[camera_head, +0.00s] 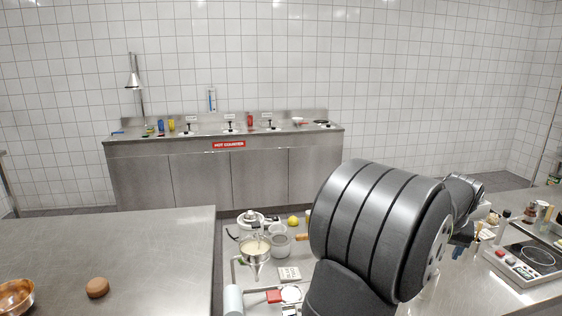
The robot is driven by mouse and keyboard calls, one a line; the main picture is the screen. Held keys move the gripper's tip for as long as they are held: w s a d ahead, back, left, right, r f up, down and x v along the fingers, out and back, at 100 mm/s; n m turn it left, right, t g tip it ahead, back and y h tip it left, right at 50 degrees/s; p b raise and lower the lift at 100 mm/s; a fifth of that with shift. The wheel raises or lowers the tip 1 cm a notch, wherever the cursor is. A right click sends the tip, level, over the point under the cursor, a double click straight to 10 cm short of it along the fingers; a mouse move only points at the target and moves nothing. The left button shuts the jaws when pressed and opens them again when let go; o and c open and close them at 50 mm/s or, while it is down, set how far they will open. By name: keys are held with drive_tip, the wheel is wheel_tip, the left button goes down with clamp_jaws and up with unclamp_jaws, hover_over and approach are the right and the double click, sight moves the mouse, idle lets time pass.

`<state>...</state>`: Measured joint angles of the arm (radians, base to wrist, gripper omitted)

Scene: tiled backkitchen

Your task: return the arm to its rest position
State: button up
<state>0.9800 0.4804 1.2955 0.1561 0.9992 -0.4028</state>
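My arm fills the lower right of the head camera view, its large dark grey joint close to the camera. Behind that joint, slimmer parts of my arm reach right. A small dark part that looks like my gripper (463,236) shows low beside the right counter, mostly hidden by my arm. Its fingers cannot be made out, so I cannot tell whether it is open or shut or whether it holds anything.
A steel table (150,250) at left bears a brown round item (97,287) and a copper bowl (15,297). Pots (256,249) and a yellow fruit (293,221) are left of my arm. A cooker (530,258) stands right. The hot counter (190,175) is at the back.

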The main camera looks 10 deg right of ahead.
drive_tip(key=w+a+n+y, duration=0.2)
drive_tip(key=w+a+n, duration=0.3)
drive_tip(key=w+a, duration=1.4)
drive_tip(key=w+a+n+y, duration=0.1)
drive_tip(key=w+a+n, duration=0.1)
drive_tip(key=a, duration=1)
drive_tip(key=w+a+n, duration=0.2)
drive_tip(key=w+a, duration=0.2)
drive_tip(key=a, duration=0.9)
drive_tip(key=shift+w+n+t+y, duration=0.2)
drive_tip(key=shift+n+t+y, duration=0.1)
drive_tip(key=shift+n+y, duration=0.1)
drive_tip(key=shift+o, duration=0.2)
drive_tip(key=shift+a, duration=0.1)
